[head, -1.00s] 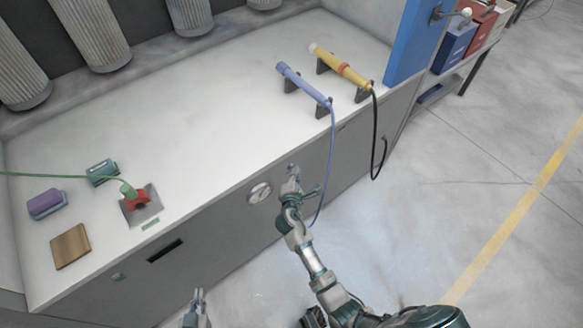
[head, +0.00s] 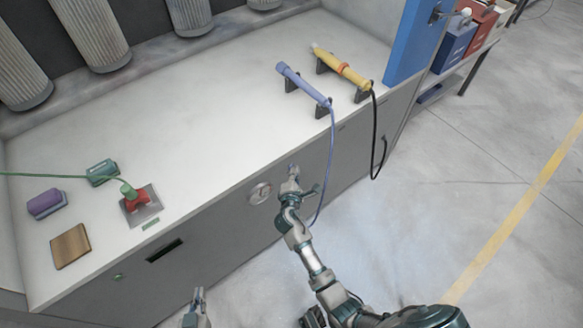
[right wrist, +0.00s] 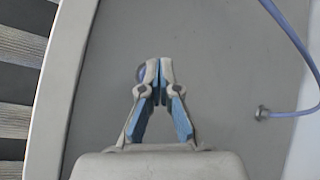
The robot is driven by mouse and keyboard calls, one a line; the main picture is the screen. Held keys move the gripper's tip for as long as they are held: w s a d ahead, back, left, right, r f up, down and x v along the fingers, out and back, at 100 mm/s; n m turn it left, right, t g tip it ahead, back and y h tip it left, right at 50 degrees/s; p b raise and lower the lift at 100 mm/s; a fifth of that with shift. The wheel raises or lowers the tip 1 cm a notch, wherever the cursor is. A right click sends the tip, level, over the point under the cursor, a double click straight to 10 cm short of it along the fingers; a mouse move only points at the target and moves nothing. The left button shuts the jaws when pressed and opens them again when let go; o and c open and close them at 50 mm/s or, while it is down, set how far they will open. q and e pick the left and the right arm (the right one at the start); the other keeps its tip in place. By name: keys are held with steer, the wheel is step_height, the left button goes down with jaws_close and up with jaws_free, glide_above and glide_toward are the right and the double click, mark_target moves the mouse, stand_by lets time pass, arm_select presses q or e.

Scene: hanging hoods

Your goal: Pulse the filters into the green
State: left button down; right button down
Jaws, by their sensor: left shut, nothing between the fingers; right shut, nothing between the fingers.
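Several pale pleated filters (head: 94,38) hang at the upper left of the head view. A round gauge (head: 260,193) is on the grey cabinet front; its needle and any green band are too small to read. My right gripper (head: 292,170) is shut and empty, just right of the gauge, close to the cabinet front. In the right wrist view its closed fingertips (right wrist: 159,68) partly hide a small round purple-blue button (right wrist: 140,72); I cannot tell whether they touch it. My left gripper (head: 199,293) is shut and empty, low in front of the cabinet.
The white bench top holds a blue wand (head: 302,84) and a yellow wand (head: 341,67) on black rests, a red valve (head: 138,201) with a green hose, a purple block (head: 46,204), a green block (head: 102,172) and a wooden block (head: 71,246). A blue panel (head: 412,40) stands right.

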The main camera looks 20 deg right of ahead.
arm_select(q)
steer(key=shift+r+p, duration=0.35)
steer(key=shift+r, duration=0.3)
arm_select(e)
steer(key=shift+s+d, duration=0.15)
steer(key=shift+s, duration=0.45)
arm_select(q)
steer(key=shift+w, duration=0.1)
